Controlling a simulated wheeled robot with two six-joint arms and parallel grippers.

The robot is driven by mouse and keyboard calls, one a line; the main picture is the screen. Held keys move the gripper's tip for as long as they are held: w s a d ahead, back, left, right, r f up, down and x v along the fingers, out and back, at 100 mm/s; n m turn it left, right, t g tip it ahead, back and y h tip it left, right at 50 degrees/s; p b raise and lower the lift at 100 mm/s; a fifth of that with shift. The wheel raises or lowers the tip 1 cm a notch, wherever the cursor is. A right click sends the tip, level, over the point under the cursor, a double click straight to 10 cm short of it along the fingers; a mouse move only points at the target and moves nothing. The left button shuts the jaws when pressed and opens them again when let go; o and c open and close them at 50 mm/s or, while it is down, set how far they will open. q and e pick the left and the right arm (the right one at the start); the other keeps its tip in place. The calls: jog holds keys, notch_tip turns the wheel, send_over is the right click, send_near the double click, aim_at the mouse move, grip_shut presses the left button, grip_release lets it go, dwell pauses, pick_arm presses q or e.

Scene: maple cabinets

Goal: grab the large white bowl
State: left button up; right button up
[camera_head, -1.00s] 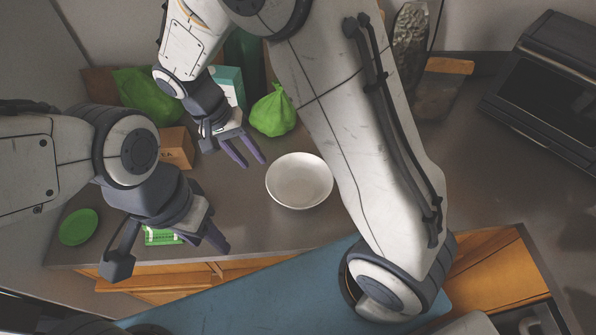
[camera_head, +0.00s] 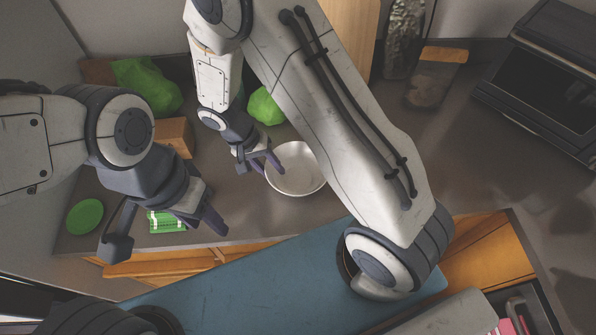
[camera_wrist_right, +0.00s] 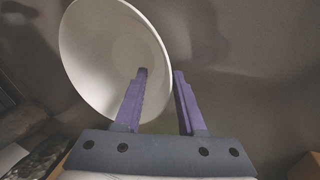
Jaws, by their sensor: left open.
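The large white bowl (camera_head: 300,170) stands upright on the grey counter near the middle of the head view. It also fills the upper left of the right wrist view (camera_wrist_right: 105,55). My right gripper (camera_head: 267,165) is at the bowl's left rim. In the right wrist view its two purple fingers (camera_wrist_right: 161,75) are apart, one over the bowl's inside and one just outside the rim. Contact with the rim cannot be told. My left gripper (camera_head: 208,222) is open and empty near the counter's front edge, left of the bowl.
A green bag (camera_head: 265,106) lies behind the bowl, partly hidden by my right arm. A black oven (camera_head: 545,90) stands at the right.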

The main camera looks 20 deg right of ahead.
grip_shut()
dwell(1.4)
